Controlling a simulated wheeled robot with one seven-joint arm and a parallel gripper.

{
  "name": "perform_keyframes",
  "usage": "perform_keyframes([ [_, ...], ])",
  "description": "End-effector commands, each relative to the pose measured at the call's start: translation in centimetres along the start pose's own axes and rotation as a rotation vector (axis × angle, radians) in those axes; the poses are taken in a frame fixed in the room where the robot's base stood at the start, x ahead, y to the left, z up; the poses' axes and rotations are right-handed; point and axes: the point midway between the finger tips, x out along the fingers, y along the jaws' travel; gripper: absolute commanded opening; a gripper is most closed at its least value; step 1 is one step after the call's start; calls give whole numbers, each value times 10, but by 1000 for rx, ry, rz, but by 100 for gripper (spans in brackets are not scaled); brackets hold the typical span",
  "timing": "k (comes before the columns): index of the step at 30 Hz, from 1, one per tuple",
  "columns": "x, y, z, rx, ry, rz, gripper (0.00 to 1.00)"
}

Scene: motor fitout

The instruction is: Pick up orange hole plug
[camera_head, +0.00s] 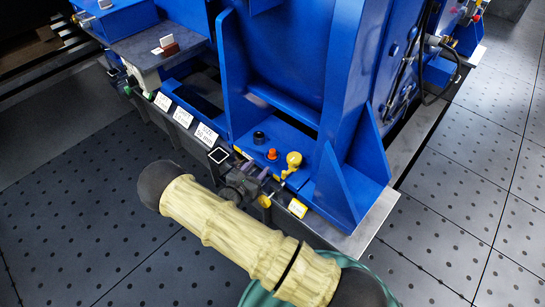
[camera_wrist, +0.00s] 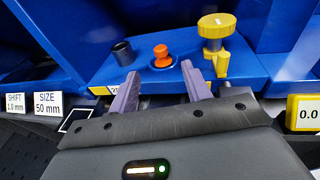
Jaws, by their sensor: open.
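The orange hole plug (camera_wrist: 162,55) sits upright on a blue ledge of the machine, in a dark round seat, in the wrist view. It also shows small in the head view (camera_head: 272,154). My gripper (camera_wrist: 158,80) is open and empty, its two purple fingers pointing toward the ledge. The plug lies beyond the fingertips and between them in the picture, apart from both. In the head view my gripper (camera_head: 262,178) is just in front of the ledge, partly hidden by my arm.
A black cylinder (camera_wrist: 124,53) stands left of the plug. A yellow knob (camera_wrist: 216,27) on a yellow fitting stands close on the right, near my right finger. Blue upright plates (camera_head: 350,150) rise beside and behind the ledge. Label plates (camera_wrist: 48,104) line the front edge.

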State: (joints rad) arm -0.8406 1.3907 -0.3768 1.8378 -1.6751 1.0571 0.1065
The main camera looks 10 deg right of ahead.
Motion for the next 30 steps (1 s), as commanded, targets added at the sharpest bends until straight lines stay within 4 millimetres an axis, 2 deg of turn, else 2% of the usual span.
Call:
perform_keyframes([
  [3, 23, -1, -3, 3, -1, -3, 49],
  [6, 37, 0, -2, 2, -1, -3, 49],
  [10, 45, 0, -1, 1, 0, 0, 49],
  [20, 47, 0, 0, 1, 0, 0, 49],
  [30, 90, 0, -2, 3, -1, -2, 49],
])
